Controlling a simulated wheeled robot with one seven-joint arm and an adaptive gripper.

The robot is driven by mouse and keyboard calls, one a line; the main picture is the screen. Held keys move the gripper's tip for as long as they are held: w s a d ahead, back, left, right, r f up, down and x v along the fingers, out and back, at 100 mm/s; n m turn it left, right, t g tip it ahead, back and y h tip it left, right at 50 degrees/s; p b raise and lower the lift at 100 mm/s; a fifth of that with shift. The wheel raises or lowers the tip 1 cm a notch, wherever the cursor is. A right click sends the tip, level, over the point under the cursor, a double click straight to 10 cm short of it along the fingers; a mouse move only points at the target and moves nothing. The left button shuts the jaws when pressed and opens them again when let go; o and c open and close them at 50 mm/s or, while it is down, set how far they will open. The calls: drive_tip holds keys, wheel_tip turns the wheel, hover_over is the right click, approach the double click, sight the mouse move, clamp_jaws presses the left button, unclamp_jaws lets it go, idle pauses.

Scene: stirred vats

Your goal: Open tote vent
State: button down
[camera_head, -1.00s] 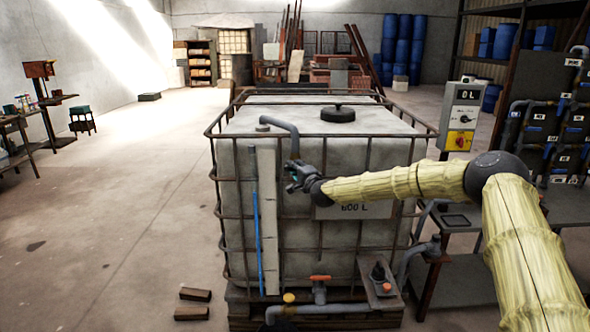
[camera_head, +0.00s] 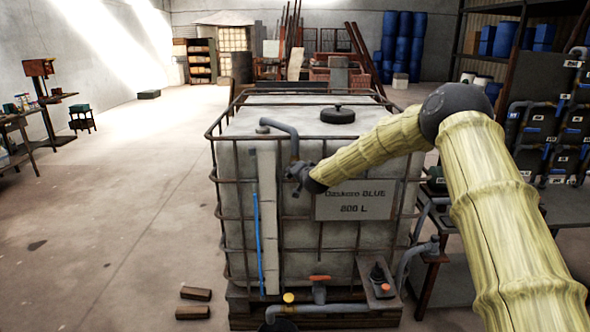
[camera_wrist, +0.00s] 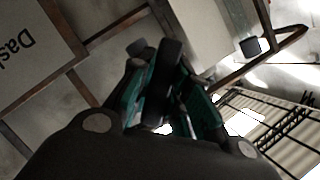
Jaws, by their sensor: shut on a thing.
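The caged pale tote (camera_head: 340,236) stands in the middle of the head view, with a label plate (camera_head: 352,202) on its front. A grey bent pipe (camera_head: 283,126) runs from its top left corner down over the front edge. My gripper (camera_head: 298,174) is at the pipe's lower end. In the wrist view my gripper (camera_wrist: 170,98) has its teal-lined fingers shut around a dark bar-like handle (camera_wrist: 168,62). In the head view the gripper hides most of this handle, so its exact angle cannot be told.
A black round lid (camera_head: 337,115) sits on the tote top. An orange-handled valve (camera_head: 319,279) and lower pipes are at its base. Cage bars surround the tote. Two wood blocks (camera_head: 194,303) lie on the floor.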

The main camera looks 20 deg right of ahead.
drive_tip(key=n+g+h+p, duration=0.1)
drive_tip(key=n, duration=0.2)
drive_tip(key=shift+a+f+h, duration=0.1)
drive_tip(key=shift+h, duration=0.3)
drive_tip(key=shift+s+n+g+h, duration=0.1)
drive_tip(key=shift+n+g+h, duration=0.4)
drive_tip(key=shift+n+h, duration=0.75)
drive_tip(key=shift+f+n, duration=0.15)
drive_tip(key=shift+n, duration=0.3)
drive_tip(key=c, duration=1.3)
unclamp_jaws()
drive_tip(key=shift+c, duration=0.2)
drive_tip(key=shift+y, duration=0.25)
drive_tip(key=shift+r, duration=0.25)
drive_tip(key=shift+s+r, duration=0.1)
drive_tip(key=shift+s, duration=0.1)
drive_tip(key=v, duration=1.1)
drive_tip(key=shift+s, duration=0.15)
drive_tip(key=shift+a, duration=0.1)
